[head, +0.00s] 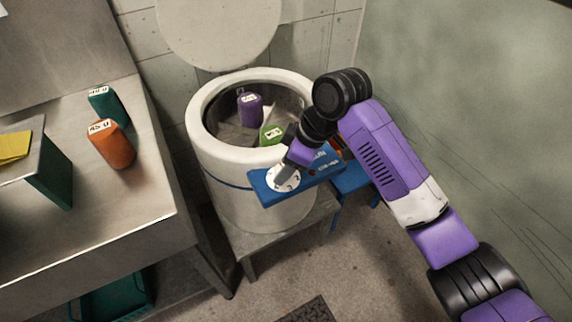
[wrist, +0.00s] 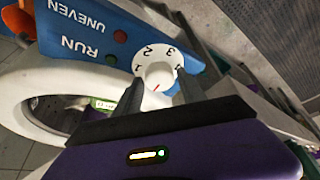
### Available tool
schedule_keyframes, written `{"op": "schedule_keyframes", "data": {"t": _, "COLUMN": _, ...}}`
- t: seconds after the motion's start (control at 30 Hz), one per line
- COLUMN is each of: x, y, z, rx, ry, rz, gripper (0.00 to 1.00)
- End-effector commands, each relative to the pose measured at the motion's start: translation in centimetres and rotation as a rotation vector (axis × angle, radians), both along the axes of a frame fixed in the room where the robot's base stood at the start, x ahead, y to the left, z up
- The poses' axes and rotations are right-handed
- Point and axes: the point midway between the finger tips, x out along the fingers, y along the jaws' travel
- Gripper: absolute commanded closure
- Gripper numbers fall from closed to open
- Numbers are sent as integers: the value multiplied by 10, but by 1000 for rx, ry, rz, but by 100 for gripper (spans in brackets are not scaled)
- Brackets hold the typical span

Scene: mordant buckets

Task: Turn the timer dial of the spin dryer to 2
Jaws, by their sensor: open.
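The spin dryer (head: 215,165) is a white drum with a blue control panel (head: 262,193) on its front and its lid (head: 215,25) raised. The white timer dial (head: 289,186) sits on the panel. In the wrist view the dial (wrist: 144,61) shows a 2 at its upper left and a 3 at its upper right. A short red mark on its knob (wrist: 158,74) points toward the bottom of that view, away from the 2. My gripper (head: 286,168) is open at the dial. In the wrist view its fingers (wrist: 158,82) stand either side of the knob; contact cannot be told.
A purple bottle-like container (head: 250,110) and a green one (head: 272,134) are inside the drum. The panel has a red light (wrist: 120,36) beside UNEVEN and a green one (wrist: 111,60) beside RUN. A metal counter (head: 130,200) at left bears orange (head: 112,145) and teal (head: 108,105) containers.

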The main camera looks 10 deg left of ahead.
Motion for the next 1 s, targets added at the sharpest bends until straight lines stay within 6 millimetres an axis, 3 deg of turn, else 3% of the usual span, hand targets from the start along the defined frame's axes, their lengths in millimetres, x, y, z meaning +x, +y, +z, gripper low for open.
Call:
{"op": "schedule_keyframes", "data": {"t": 0.2, "x": 0, "y": 0, "z": 0, "rx": 0, "ry": 0, "rz": 0, "gripper": 52}}
{"op": "schedule_keyframes", "data": {"t": 0.4, "x": 0, "y": 0, "z": 0, "rx": 0, "ry": 0, "rz": 0, "gripper": 92}}
{"op": "schedule_keyframes", "data": {"t": 0.47, "x": 0, "y": 0, "z": 0, "rx": 0, "ry": 0, "rz": 0, "gripper": 100}}
{"op": "schedule_keyframes", "data": {"t": 0.77, "x": -1, "y": 1, "z": 2, "rx": 1, "ry": 0, "rz": -42, "gripper": 100}}
{"op": "schedule_keyframes", "data": {"t": 1.0, "x": -3, "y": 1, "z": 5, "rx": 1, "ry": 2, "rz": -184, "gripper": 100}}
